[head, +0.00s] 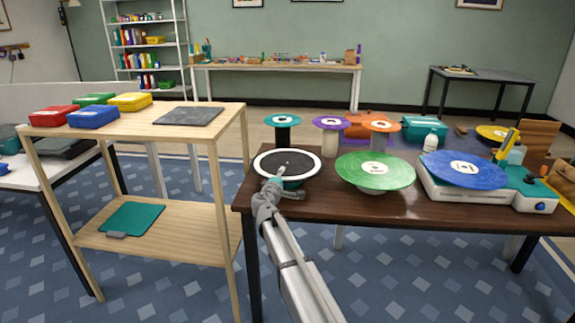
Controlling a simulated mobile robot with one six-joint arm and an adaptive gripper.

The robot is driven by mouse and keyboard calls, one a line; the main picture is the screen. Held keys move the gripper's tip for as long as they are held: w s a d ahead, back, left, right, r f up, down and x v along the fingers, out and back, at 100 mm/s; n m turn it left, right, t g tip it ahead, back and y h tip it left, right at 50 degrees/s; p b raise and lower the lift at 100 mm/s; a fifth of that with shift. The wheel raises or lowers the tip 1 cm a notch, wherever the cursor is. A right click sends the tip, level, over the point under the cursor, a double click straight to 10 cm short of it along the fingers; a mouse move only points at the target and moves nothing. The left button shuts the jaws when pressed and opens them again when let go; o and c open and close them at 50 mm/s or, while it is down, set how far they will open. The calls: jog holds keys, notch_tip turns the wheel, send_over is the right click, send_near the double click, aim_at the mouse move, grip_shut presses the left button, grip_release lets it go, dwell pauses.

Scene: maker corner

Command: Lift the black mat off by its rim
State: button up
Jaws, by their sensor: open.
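The round black mat (300,159) lies flat in the middle of a round white-rimmed platter (317,172) on a teal base, at the left end of the dark brown table. A small light spot shows at its middle. My gripper (279,178) is at the platter's front left edge, reaching in from below in the picture. It is open, with nothing seen between its fingers. The fingers are small here, and I cannot tell whether they touch the mat or the rim. My gripper hides part of the platter's front edge.
A green disc (375,172) stands right of the platter, and a blue disc (463,169) lies on a white-and-teal player. Teal, purple and orange discs on stands are behind. A wooden shelf (225,107) at left holds coloured boxes and a dark square pad (189,117).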

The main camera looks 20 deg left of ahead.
dwell(0.3)
grip_shut()
dwell(0.3)
